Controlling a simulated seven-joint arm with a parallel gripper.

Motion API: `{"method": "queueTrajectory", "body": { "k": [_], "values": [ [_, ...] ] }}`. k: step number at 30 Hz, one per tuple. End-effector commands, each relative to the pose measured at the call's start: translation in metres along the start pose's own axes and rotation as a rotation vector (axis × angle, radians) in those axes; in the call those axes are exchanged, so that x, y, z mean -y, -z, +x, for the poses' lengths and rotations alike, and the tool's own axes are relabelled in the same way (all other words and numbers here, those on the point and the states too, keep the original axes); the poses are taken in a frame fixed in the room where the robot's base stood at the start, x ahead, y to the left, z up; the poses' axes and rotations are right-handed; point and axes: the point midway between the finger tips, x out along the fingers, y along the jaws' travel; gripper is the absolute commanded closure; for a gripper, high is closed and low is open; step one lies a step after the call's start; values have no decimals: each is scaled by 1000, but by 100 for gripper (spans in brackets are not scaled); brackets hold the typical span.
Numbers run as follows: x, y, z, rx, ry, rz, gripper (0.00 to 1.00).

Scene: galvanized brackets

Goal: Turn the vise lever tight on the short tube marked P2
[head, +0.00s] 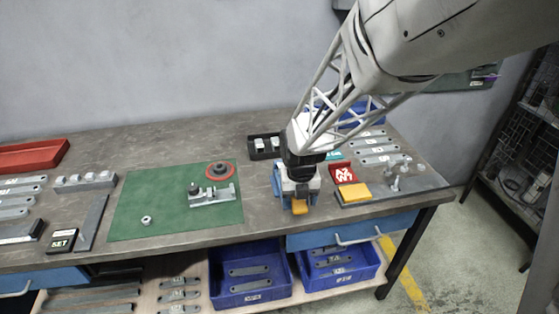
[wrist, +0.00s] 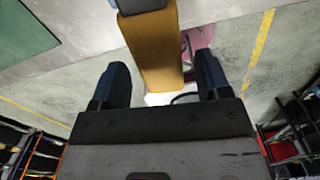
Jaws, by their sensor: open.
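The blue vise (head: 280,180) stands at the front edge of the bench, largely covered by my gripper (head: 300,184). Its orange-yellow lever (head: 299,207) shows just below my gripper, at the bench edge. In the wrist view the lever (wrist: 153,55) runs down from a grey part at the top and lies between the two dark fingers of my gripper (wrist: 161,75). The fingers are open, with a gap on each side of the lever. The short tube marked P2 cannot be made out; my gripper hides the vise jaws.
A green mat (head: 130,215) with a small metal fixture (head: 212,195) and a red ring (head: 220,171) lies to the left. A red labelled block (head: 343,171) and a yellow block (head: 354,193) stand close on the right. A black holder (head: 263,147) is behind.

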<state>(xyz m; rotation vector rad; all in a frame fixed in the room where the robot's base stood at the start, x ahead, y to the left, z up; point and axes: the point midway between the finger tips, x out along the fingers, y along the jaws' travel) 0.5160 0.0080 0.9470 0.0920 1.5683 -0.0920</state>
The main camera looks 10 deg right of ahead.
Motion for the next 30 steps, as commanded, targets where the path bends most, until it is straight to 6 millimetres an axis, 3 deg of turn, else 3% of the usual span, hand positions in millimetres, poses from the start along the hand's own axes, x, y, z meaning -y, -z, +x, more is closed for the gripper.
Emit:
{"method": "queueTrajectory", "body": {
  "k": [10,24,30],
  "values": [
    [0,0,-10,2,0,0,30],
    [0,-1,-65,3,0,0,30],
    [0,0,-76,1,0,0,30]
  ]
}}
